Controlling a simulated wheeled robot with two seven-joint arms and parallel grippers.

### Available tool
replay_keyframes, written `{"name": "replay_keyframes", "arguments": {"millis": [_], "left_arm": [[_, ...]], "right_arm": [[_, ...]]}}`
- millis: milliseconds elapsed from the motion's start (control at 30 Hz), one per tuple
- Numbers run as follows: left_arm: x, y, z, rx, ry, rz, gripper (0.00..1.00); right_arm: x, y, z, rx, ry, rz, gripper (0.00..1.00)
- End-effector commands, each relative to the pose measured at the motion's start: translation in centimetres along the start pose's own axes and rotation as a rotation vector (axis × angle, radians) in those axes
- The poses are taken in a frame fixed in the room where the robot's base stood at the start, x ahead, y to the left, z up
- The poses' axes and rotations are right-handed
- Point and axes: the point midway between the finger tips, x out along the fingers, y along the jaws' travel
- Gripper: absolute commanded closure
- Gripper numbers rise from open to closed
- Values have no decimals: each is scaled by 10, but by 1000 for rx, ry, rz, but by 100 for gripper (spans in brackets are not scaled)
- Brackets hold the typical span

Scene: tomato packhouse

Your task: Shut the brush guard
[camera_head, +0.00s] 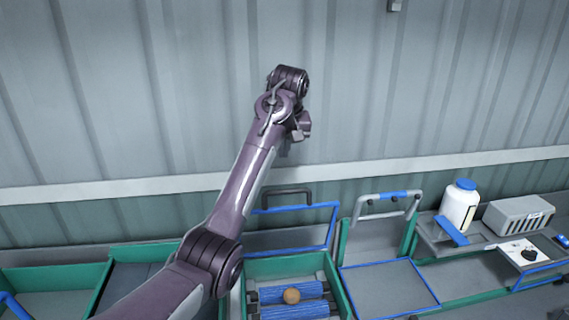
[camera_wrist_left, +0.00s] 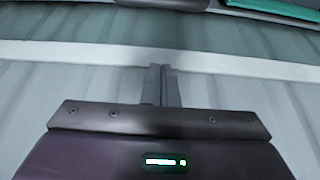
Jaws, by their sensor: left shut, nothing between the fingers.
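The brush guard (camera_head: 300,208), a blue-edged panel with a dark grey handle (camera_head: 288,192), appears to stand raised behind the brush bed. Part of its left side is hidden by my left arm. Below it, blue brush rollers (camera_head: 290,311) lie uncovered between green walls, with a round orange-brown fruit (camera_head: 291,295) on them. My left gripper (camera_head: 285,151) is above and behind the guard, in front of the wall, and touches nothing. In the left wrist view its fingers (camera_wrist_left: 162,84) are together and empty. My right gripper is not in view.
A second grey handle with a blue grip (camera_head: 393,196) stands right of the guard. Further right are a white bottle with a blue lid (camera_head: 459,206) and a grey vented box (camera_head: 519,215). Green-walled bays (camera_head: 60,276) lie at left. The corrugated wall (camera_head: 420,80) is close behind.

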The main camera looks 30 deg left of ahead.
Motion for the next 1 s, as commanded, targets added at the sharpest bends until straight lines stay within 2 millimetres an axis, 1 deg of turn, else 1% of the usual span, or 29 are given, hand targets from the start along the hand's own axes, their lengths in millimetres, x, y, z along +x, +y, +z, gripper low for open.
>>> {"name": "replay_keyframes", "arguments": {"millis": [33, 100, 200, 267, 433, 600, 633, 800, 1000], "left_arm": [[1, 0, 0, -2, -1, -1, 100], [7, -1, 0, -2, -3, -2, 100], [23, -1, 1, -2, -4, -3, 100], [34, -1, 0, -2, -4, -3, 100], [70, -1, 0, 0, -4, -2, 100], [103, -1, 1, -2, -4, -2, 100], [98, 0, 5, -1, 0, 1, 100], [91, 0, 23, 0, 1, 0, 100], [86, 0, 36, -1, 0, -1, 100]], "right_arm": [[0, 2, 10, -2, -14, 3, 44], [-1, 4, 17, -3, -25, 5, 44], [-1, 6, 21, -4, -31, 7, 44], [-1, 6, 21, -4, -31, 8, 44], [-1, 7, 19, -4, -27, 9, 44], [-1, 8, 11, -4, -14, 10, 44], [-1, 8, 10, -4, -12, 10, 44], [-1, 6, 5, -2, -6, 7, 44], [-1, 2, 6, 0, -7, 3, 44]]}}
